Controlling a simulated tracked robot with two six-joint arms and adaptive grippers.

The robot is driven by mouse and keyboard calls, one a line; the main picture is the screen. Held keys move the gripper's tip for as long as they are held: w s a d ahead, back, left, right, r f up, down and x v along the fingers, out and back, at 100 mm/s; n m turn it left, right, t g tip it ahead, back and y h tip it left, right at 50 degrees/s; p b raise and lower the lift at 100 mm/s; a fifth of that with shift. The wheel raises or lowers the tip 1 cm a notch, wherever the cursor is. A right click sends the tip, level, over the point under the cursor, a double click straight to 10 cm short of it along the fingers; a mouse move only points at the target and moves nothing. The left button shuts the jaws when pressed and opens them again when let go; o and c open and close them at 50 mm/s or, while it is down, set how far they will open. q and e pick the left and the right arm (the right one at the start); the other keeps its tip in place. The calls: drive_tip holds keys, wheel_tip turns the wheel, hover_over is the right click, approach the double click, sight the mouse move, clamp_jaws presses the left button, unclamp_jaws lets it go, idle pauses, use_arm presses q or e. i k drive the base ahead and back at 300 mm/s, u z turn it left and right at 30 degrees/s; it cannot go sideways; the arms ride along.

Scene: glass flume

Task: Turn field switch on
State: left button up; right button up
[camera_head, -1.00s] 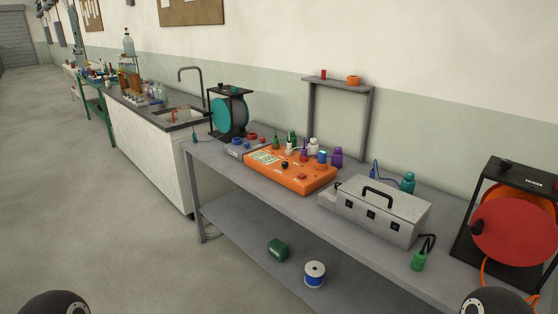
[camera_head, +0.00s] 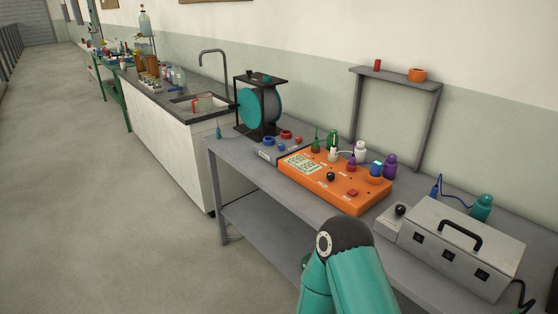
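An orange control box (camera_head: 346,203) stands on the grey bench, with a display, a black knob (camera_head: 331,176), a red control (camera_head: 352,193) and several coloured plugs or bottles on it. A grey metal box (camera_head: 460,243) with a black handle stands to its right. Its front has several small dark square controls (camera_head: 450,265), and a black knob (camera_head: 400,210) sits at its left end. I cannot tell which control is the field switch, nor its position. A teal arm link of mine rises at the bottom middle, in front of the bench. Neither gripper shows.
A black-framed reel with a teal disc (camera_head: 246,105) stands at the bench's far left end. A grey upright frame (camera_head: 434,115) stands behind the orange box. A sink counter (camera_head: 160,125) lies beyond. The floor at left is clear.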

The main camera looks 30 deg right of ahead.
sight(330, 176)
drive_tip(key=z, duration=0.15)
drive_tip(key=i, duration=1.3)
drive_tip(key=z, duration=0.7)
drive_tip(key=k, duration=0.75)
drive_tip(key=z, duration=0.25)
drive_tip(key=i, duration=0.7)
drive_tip(key=u, duration=0.05)
